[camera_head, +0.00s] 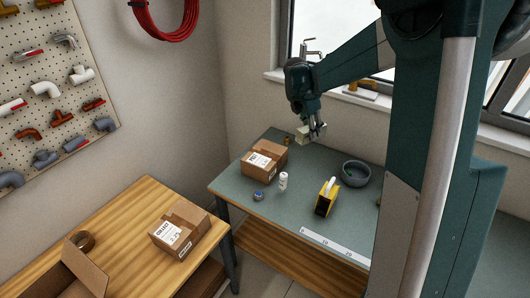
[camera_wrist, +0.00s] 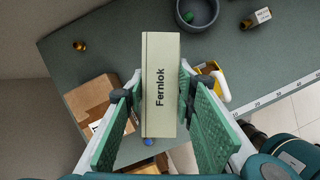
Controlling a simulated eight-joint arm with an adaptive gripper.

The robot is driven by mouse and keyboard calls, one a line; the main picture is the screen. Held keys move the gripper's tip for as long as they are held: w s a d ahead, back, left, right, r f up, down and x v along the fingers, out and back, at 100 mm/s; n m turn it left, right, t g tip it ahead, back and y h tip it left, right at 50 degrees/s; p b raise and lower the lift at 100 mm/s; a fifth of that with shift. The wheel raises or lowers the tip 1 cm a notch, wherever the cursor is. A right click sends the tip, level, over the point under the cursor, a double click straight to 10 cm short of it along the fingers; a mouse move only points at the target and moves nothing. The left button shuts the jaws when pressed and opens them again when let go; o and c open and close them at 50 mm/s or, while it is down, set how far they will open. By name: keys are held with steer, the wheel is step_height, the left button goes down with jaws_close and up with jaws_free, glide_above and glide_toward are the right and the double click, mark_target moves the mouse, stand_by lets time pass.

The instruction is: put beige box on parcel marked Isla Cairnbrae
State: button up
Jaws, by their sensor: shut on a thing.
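My gripper (camera_head: 317,131) is shut on a beige box (camera_head: 302,136), held in the air above the back of the grey-green table. In the wrist view the beige box (camera_wrist: 161,80) reads "Fernlok" and sits between the two green finger pads of my gripper (camera_wrist: 160,105). One brown parcel (camera_head: 265,160) with a white label lies on the grey-green table, below and left of my gripper; it shows partly in the wrist view (camera_wrist: 92,98). Another brown parcel (camera_head: 180,230) with white labels lies on the wooden table. The names on both parcels are too small to read.
Around the first parcel on the grey-green table (camera_head: 285,222) stand a white bottle (camera_head: 283,181), a small blue item (camera_head: 258,196) and a brass fitting (camera_head: 287,140). The wooden table (camera_head: 135,208) holds tape (camera_head: 80,241) and an open carton (camera_head: 75,275).

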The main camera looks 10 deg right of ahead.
steer(key=w+a+f+n+t+p, duration=0.25)
steer(key=w+a+n, duration=0.25)
steer(key=w+a, duration=1)
steer(key=shift+g+y, duration=0.35)
steer(key=shift+y, duration=0.05)
steer(key=shift+s+a+f, duration=0.2)
steer(key=shift+a+f, duration=0.05)
steer(key=shift+f, duration=0.45)
steer(key=shift+s+a+f, duration=0.2)
steer(key=shift+a+f, duration=0.1)
steer(key=shift+f, duration=0.35)
steer(key=shift+s+a+f, duration=0.2)
steer(key=shift+a+f, duration=0.05)
steer(key=shift+f, duration=0.45)
steer(key=shift+f, duration=0.1)
glide_toward(267, 151)
steer(key=shift+w+d+f+p, duration=0.2)
steer(key=shift+w+d+p, duration=0.2)
steer(key=shift+w+d, duration=0.25)
steer(key=shift+f, duration=1.85)
steer(key=shift+f, duration=0.2)
